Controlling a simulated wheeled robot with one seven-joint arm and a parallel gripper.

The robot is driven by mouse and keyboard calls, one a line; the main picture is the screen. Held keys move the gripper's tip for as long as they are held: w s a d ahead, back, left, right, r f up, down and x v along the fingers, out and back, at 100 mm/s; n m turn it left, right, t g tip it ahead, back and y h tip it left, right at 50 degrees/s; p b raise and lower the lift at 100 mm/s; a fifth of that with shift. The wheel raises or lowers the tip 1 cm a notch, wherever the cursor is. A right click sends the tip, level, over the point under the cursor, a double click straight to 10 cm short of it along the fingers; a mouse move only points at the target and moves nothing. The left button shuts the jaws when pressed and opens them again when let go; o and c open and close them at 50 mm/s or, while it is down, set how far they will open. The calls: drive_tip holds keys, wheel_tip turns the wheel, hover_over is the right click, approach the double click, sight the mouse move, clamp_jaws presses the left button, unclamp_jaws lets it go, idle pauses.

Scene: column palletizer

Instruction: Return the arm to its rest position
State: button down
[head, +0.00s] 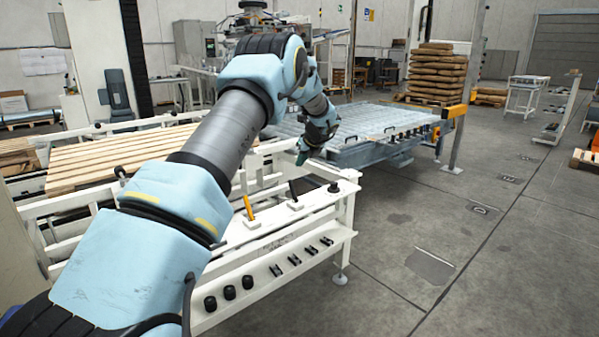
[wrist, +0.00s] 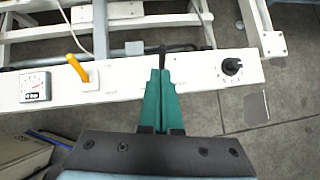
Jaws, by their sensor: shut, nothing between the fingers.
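My blue arm reaches from the lower left to the middle of the head view. My gripper (head: 302,157) is at its end, above the far end of the white control panel (head: 285,222). In the wrist view the green fingers of my gripper (wrist: 161,75) lie together, shut and empty. They point across the white panel (wrist: 200,79), between the yellow lever (wrist: 78,68) and the black knob (wrist: 232,66). A dark lever partly shows just beyond the fingertips. I cannot tell whether the fingertips touch it.
A wooden pallet (head: 110,158) lies on the white frame behind my arm. A grey roller conveyor (head: 370,125) stands beyond my gripper. Stacked sacks (head: 437,72) stand at the back. The concrete floor (head: 480,240) on the right is mostly clear. A gauge (wrist: 35,87) sits on the panel's left.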

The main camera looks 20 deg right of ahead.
drive_tip(key=shift+s+r, duration=0.1)
drive_tip(key=shift+r, duration=0.05)
drive_tip(key=shift+a, duration=0.1)
drive_tip(key=s+a+r+n+g, duration=0.1)
drive_tip(key=s+a+n+g, duration=0.1)
drive_tip(key=s+a+n, duration=0.7)
drive_tip(key=s+a+r+n+g, duration=0.2)
drive_tip(key=s+a+n, duration=0.4)
drive_tip(key=a, duration=0.5)
drive_tip(key=s+a+n, duration=0.4)
drive_tip(key=s+n, duration=0.1)
drive_tip(key=s, duration=0.3)
drive_tip(key=s+a+f+n+g+h, duration=0.1)
drive_tip(key=s+a+n, duration=0.2)
drive_tip(key=s+n, duration=0.3)
drive_tip(key=s+a+n+g+h, duration=0.1)
drive_tip(key=s+a+n, duration=0.3)
drive_tip(key=s, duration=0.7)
drive_tip(key=shift+a+f+n, duration=0.3)
drive_tip(key=shift+n, duration=0.7)
